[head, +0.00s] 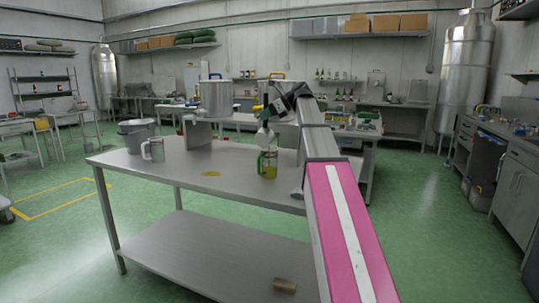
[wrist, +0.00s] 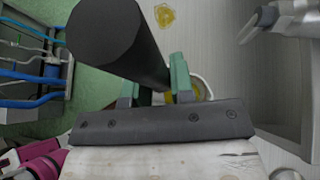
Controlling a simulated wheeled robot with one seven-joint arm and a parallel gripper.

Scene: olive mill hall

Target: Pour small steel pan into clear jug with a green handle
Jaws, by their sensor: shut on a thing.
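The clear jug with a green handle (head: 268,163) stands upright on the steel table and holds yellow-green liquid low down. The small steel pan (head: 265,138) is tilted just above the jug's mouth. My gripper (head: 263,114) is above the jug and shut on the pan. In the wrist view a thick dark bar, apparently the pan's handle (wrist: 118,42), runs between the green fingertips of my gripper (wrist: 155,86). Part of the jug (wrist: 198,90) shows behind the fingers. The pan's inside is hidden, and I cannot tell whether liquid is flowing.
A yellow patch (head: 210,173) lies on the steel table (head: 235,190). A brown roll (head: 285,285) lies on the lower shelf.

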